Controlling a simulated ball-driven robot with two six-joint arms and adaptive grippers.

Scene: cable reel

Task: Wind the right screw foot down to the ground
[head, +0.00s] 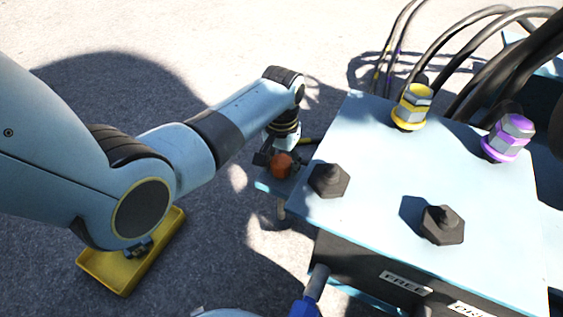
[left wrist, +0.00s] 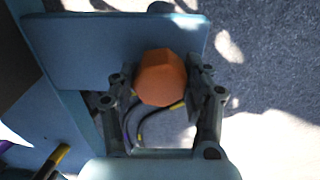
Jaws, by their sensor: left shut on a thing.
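An orange faceted knob (head: 281,165) sits at a light-blue bracket (head: 265,184) left of the blue box. A grey rod (head: 282,211) shows below the bracket; its lower end is hard to make out against the ground. My left gripper (head: 275,160) is at the knob, partly hidden by its own wrist. In the left wrist view the two fingers of the gripper (left wrist: 160,85) are shut on the orange knob (left wrist: 161,78), one on each side, above the bracket plate (left wrist: 85,50). My right gripper is not in view.
The blue box (head: 370,150) carries dark hexagonal caps (head: 443,225) and yellow (head: 412,106) and purple (head: 508,138) fittings. Black cables (head: 480,40) loop behind it. A yellow tray (head: 90,262) lies on open ground at left.

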